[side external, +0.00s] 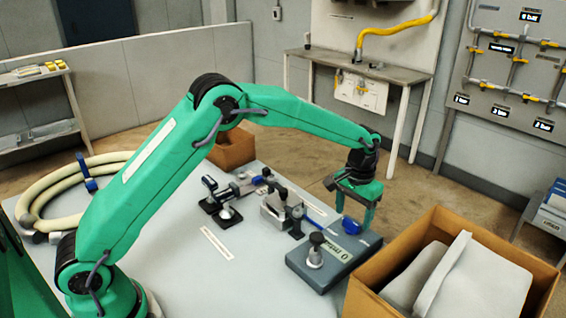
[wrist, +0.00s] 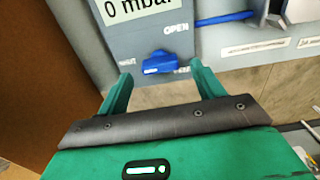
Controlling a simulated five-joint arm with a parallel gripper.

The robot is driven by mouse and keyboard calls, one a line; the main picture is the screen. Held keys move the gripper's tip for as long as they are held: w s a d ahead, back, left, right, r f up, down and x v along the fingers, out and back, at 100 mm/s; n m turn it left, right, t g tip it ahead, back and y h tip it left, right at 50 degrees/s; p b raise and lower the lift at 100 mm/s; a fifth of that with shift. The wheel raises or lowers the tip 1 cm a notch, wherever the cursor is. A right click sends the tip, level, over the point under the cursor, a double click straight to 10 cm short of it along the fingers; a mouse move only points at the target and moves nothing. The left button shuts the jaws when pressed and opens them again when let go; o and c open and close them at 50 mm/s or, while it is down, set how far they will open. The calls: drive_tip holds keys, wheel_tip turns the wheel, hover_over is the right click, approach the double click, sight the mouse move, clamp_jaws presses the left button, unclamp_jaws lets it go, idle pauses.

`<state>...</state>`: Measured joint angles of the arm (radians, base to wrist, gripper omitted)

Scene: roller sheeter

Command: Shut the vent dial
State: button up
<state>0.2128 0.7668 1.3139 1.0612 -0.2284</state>
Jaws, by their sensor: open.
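The vent dial is a blue knob (wrist: 158,63) on the face of a grey box (wrist: 155,38), below the "0 mbar" display. The word "OPEN" is printed above and right of it; smaller labels beside and below it are blurred. In the side view the blue dial (side external: 352,225) sits on top of the grey box (side external: 318,262). My gripper (wrist: 160,75) is open and empty, with its two fingertips to either side of the dial and slightly short of it in the wrist view. In the side view my gripper (side external: 357,212) hangs pointing down above the dial; contact cannot be told.
A cardboard box (side external: 395,285) with grey padding stands close to the right of the grey box. A black-topped knob (side external: 315,252) rises from the box's near side. Metal fittings (side external: 275,208) lie to the left, and a coiled hose (side external: 75,185) lies farther left.

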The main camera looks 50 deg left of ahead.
sight(352, 222)
wheel_tip(352, 222, up, 5)
drive_tip(key=shift+r, duration=0.2)
drive_tip(key=shift+r, duration=0.1)
idle(0.4)
drive_tip(key=shift+s+a+r, duration=0.1)
drive_tip(key=shift+s+r, duration=0.05)
drive_tip(key=shift+r, duration=0.05)
drive_tip(key=s+a+r+t, duration=0.1)
drive_tip(key=s+a+r, duration=0.3)
drive_tip(key=s+r, duration=0.3)
drive_tip(key=s+a+r+t, duration=0.2)
drive_tip(key=s+a+r, duration=0.1)
drive_tip(key=s+r, duration=0.35)
drive_tip(key=s+a+f+t, duration=0.1)
drive_tip(key=s+a, duration=0.1)
drive_tip(key=s, duration=0.7)
drive_tip(key=s+a+f+t, duration=0.1)
drive_tip(key=s+a, duration=0.1)
drive_tip(key=s, duration=0.8)
drive_tip(key=shift+s+a+t, duration=0.15)
drive_tip(key=shift+a+t, duration=0.15)
drive_tip(key=shift+a, duration=0.1)
